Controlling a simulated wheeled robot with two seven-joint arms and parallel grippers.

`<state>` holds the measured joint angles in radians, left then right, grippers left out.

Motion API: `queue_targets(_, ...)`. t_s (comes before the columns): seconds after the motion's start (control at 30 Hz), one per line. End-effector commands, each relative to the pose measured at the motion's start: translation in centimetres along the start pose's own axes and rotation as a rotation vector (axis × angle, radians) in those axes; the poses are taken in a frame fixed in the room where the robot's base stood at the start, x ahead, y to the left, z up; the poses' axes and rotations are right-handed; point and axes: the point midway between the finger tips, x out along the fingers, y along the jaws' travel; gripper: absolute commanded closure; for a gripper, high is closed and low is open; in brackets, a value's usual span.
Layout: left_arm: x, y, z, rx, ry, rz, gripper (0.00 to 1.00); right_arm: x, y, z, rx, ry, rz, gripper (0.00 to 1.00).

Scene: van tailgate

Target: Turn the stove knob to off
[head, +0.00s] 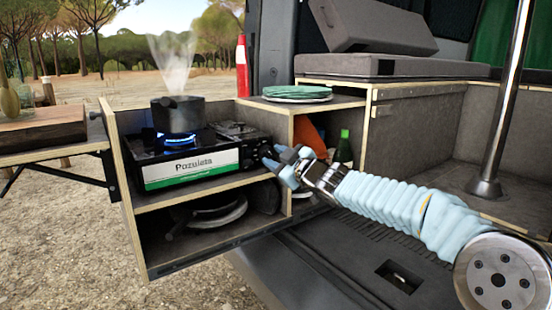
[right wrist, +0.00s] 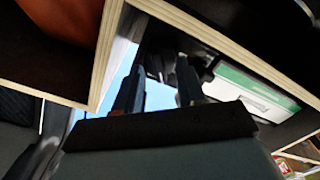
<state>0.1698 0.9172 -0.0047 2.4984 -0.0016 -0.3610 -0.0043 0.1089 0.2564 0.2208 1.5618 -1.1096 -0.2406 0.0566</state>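The camping stove (head: 200,165) stands on the upper shelf of the pull-out kitchen box. A blue flame burns under the dark steaming pot (head: 180,113) on it. My right gripper (head: 274,160) is at the stove's right end, where the knob is mostly hidden by the fingers. In the right wrist view, the two fingers (right wrist: 160,88) stand apart, pointing at the stove's end. A dark part that may be the knob (right wrist: 165,65) shows beyond and between the fingertips; I cannot tell whether they touch it. My left gripper is out of view.
Plates (head: 297,92) lie on the shelf top right of the stove. The wooden divider edge (right wrist: 107,50) is close beside the fingers.

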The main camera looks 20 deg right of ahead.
Motion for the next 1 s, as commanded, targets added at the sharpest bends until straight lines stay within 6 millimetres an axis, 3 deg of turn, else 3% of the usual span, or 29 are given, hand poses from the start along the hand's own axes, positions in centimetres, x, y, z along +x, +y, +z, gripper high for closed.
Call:
queue_targets(0.3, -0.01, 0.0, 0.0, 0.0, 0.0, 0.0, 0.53, 0.31, 0.02, -0.01, 0.0, 0.0, 0.001, 0.61)
queue_targets(0.57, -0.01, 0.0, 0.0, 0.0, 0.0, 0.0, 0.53, 0.29, 0.01, 0.0, 0.0, 0.0, 0.0, 1.0)
queue_targets(1.0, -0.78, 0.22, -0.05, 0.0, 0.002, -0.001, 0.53, 0.29, 0.1, -0.15, 0.058, 0.0, -0.001, 1.0)
